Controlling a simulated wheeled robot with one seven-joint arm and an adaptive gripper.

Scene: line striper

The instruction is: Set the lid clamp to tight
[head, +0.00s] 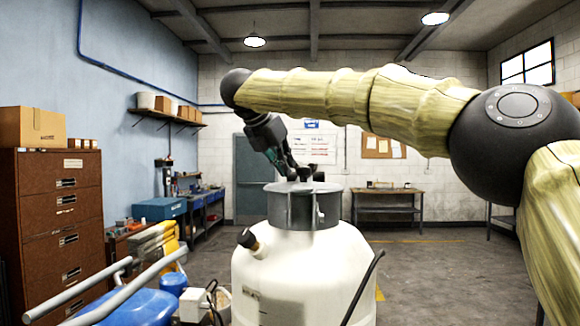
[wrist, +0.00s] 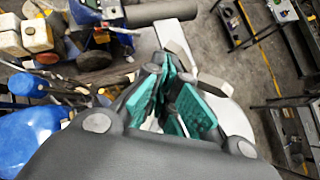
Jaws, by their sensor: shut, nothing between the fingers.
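The white tank (head: 300,275) stands upright in the middle of the head view, with a grey collar and lid (head: 290,210) on top. Small dark knob-like parts, perhaps the lid clamp (head: 319,175), stick up from the lid; which way the clamp is set I cannot tell. My gripper (head: 290,170) reaches down from the upper left to just over the lid, close to these parts; whether it touches them is unclear. In the wrist view my gripper's teal-padded fingers (wrist: 172,100) are together and hold nothing. They hide part of the white surface below.
A black knob (head: 247,239) juts from the tank's left shoulder, and a black hose or bar (head: 363,288) runs along its right. Pale handle bars (head: 125,290) and blue parts stand at the lower left. Brown drawers (head: 62,220) line the left wall.

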